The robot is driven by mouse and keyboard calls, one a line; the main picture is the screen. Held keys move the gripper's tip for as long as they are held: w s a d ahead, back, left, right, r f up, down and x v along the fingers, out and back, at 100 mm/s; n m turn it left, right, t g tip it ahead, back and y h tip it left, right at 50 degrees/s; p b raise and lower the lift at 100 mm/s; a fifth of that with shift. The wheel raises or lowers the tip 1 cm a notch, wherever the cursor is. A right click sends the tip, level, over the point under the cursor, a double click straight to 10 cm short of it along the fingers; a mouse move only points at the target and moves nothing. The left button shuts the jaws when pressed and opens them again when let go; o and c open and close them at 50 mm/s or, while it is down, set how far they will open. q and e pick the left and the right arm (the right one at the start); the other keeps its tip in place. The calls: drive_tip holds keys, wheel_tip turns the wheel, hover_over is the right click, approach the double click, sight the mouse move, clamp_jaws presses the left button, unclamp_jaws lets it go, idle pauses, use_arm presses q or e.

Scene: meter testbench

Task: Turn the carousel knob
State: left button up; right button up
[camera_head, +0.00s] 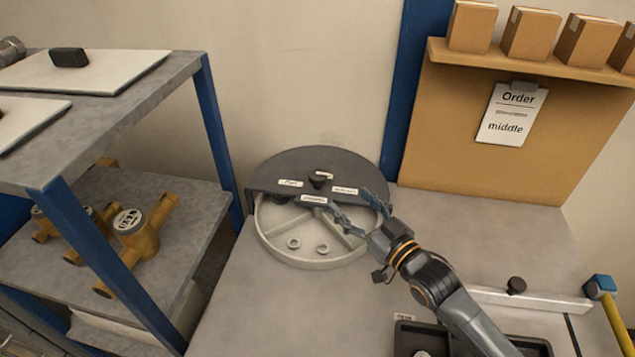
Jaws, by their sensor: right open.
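The carousel (268,232) is a round, light grey tray with divider walls, standing on the bench against the back wall. A dark half-round cover (330,158) lies over its rear half. The small black carousel knob (317,184) with a light pointer stands near the cover's front edge, among several white labels too small to read. My right gripper (351,207) reaches in from the lower right. Its fingers are spread and empty, over the tray's right front part, just right of the knob and apart from it. My left gripper is not in view.
Small rings (293,244) lie in the tray's front compartment. A shelf rack (208,130) with brass meters (140,228) stands at the left. A board with an "Order middle" note (513,113) and boxes above is at the back right. A black tray (407,341) lies at the front.

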sight(323, 180)
drive_tip(key=x, duration=0.4)
drive_tip(key=f+p+x, duration=0.1)
drive_tip(key=x, duration=0.9)
drive_tip(key=shift+f, duration=0.2)
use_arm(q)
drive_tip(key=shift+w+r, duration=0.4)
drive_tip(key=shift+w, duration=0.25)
use_arm(e)
drive_tip(key=shift+d, duration=0.1)
drive_tip(key=c, duration=1.2)
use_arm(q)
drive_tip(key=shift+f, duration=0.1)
use_arm(e)
drive_tip(key=shift+o, duration=0.2)
